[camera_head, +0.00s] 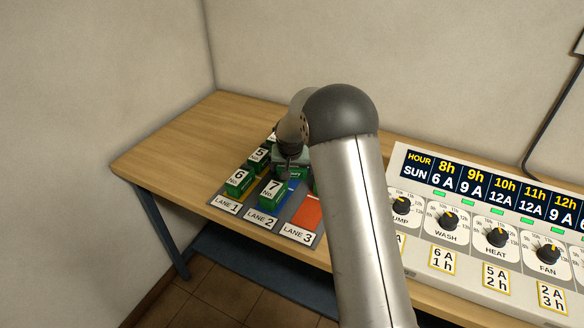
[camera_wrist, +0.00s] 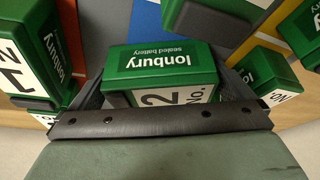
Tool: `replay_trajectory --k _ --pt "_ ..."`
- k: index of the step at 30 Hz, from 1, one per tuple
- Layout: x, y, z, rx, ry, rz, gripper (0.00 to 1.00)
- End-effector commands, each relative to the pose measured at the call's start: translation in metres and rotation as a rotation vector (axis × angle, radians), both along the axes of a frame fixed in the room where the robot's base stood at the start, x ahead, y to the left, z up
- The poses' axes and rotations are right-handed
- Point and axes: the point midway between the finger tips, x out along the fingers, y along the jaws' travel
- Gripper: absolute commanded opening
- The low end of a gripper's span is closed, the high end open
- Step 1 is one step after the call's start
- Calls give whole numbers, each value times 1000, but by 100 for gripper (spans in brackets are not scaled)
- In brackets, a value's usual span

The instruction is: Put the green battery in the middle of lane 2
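My gripper (camera_head: 290,165) is over the far part of the lane board in the head view, partly hidden by my arm. In the wrist view a green battery (camera_wrist: 160,62) with a white label reading No. 2 sits between the two dark fingers, which appear to press on its sides. Lane 2 (camera_head: 262,219) is the blue middle strip, with a green battery No. 7 (camera_head: 271,193) standing near its front end. The middle of lane 2 behind No. 7 is partly hidden by my gripper and its battery.
Lane 1 (camera_head: 226,206) holds green batteries No. 6 (camera_head: 239,181) and No. 5 (camera_head: 258,155). Lane 3 (camera_head: 306,212) is orange and bare at its front. Other green batteries (camera_wrist: 30,55) crowd both sides in the wrist view. A control panel (camera_head: 480,225) stands right.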

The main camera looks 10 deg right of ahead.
Motion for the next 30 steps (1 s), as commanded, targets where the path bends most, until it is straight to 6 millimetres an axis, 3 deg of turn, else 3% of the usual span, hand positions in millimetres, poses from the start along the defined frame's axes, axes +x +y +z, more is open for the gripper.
replay_trajectory --k 4,8,24,30 --pt "-2 0 1 0 3 0 100" --pt "-6 2 14 1 -1 0 100" --pt "-52 14 129 1 -4 0 100" --pt "-62 17 154 0 -2 0 100"
